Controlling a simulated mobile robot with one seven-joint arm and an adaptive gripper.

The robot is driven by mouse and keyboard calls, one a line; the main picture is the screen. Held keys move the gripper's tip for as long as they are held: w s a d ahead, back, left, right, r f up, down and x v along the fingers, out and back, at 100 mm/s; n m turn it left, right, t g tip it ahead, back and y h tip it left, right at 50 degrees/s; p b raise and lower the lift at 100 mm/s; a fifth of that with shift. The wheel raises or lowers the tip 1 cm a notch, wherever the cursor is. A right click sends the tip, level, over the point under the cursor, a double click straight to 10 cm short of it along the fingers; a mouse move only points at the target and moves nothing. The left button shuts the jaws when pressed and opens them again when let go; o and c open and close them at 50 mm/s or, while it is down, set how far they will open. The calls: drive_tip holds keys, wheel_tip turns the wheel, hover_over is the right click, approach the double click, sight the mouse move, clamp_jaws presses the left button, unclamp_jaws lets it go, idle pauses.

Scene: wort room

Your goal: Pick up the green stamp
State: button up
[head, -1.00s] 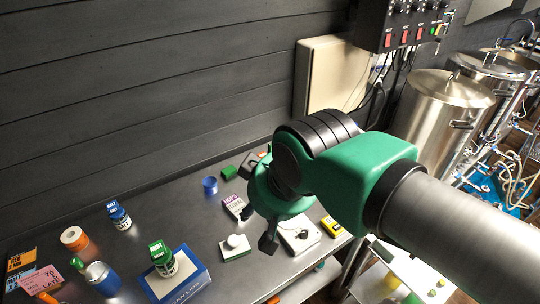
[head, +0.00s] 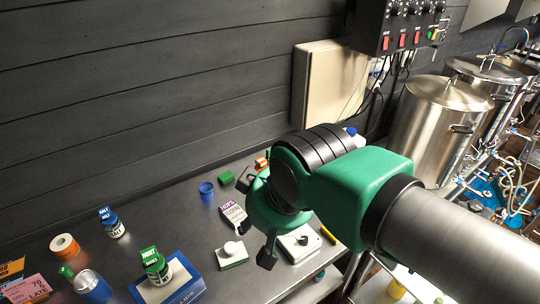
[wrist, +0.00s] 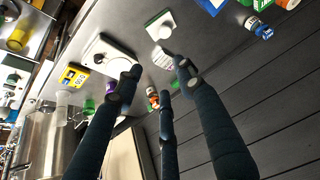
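Several green things show, and I cannot tell for sure which is the stamp. A flat white-topped piece with green sides and a white knob (head: 232,250) lies on the steel table; it also shows at the top of the wrist view (wrist: 160,25). A small green block (head: 226,178) lies farther back. A small green-topped piece (head: 66,272) is at the far left. My gripper (head: 250,222) hangs above the table, right of the knobbed piece. In the wrist view its fingers (wrist: 158,78) are spread with nothing between them.
A green-labelled bottle (head: 154,262) stands on a blue-edged box (head: 186,291). A blue cup (head: 206,190), a HOPS packet (head: 232,212) and a white device (head: 299,242) are near my gripper. Steel tanks (head: 437,119) stand at right.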

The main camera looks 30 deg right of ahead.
drive_tip(key=shift+o, duration=1.1)
drive_tip(key=shift+r, duration=0.1)
